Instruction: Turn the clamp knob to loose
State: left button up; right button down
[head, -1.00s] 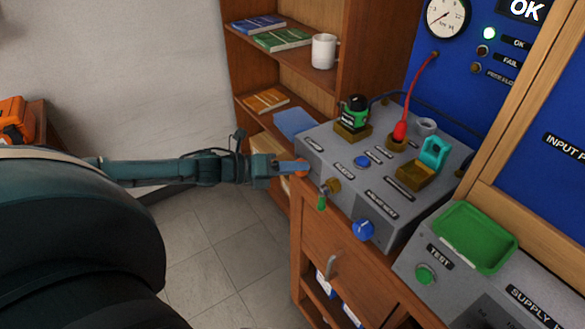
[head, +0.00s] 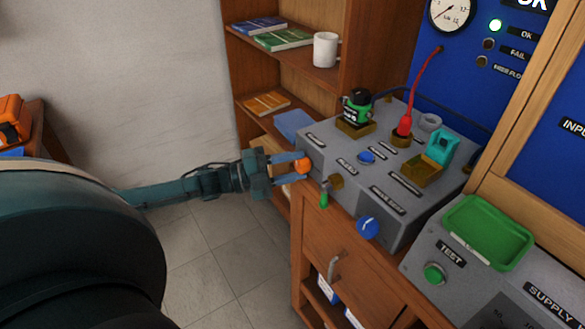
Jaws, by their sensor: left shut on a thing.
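The clamp knob looks to be the orange knob (head: 301,165) on the left front face of the grey test box (head: 400,212). My left gripper (head: 297,164) reaches it from the left, with its fingers on either side of the orange knob, shut on it. The fingers hide part of the knob, and I cannot read its setting. My right gripper is not in view.
A green tray (head: 487,232) and a green test button (head: 434,273) are at lower right. A wooden bookshelf (head: 370,45) stands behind.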

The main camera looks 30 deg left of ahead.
pick_arm(q)
jog(key=n+t, duration=0.1)
jog(key=n, duration=0.2)
jog(key=shift+f, duration=0.1)
jog(key=n+t, duration=0.2)
jog(key=n, duration=0.2)
jog(key=shift+d+n, duration=0.1)
jog(key=shift+n, duration=0.2)
jog(key=n+t, duration=0.1)
jog(key=n, duration=0.1)
jog(key=n+y, duration=0.1)
jog(key=n, duration=0.1)
jog(key=shift+f+n+t, duration=0.1)
jog(key=shift+n+t, duration=0.2)
jog(key=shift+t, duration=0.1)
jog(key=shift+s+d+n+t+y+p, duration=0.1)
jog(key=shift+n+t+y+p, duration=0.35)
jog(key=shift+n, duration=0.6)
jog(key=shift+d+n+t+y+p, duration=0.15)
jog(key=shift+n+t+y, duration=0.3)
jog(key=shift+n, duration=0.6)
jog(key=shift+a, duration=0.1)
jog(key=o, duration=1)
jog(key=shift+f, duration=0.1)
jog(key=b+v, duration=0.1)
jog(key=v, duration=1.2)
jog(key=shift+s+b, duration=0.15)
jog(key=shift+b, duration=0.2)
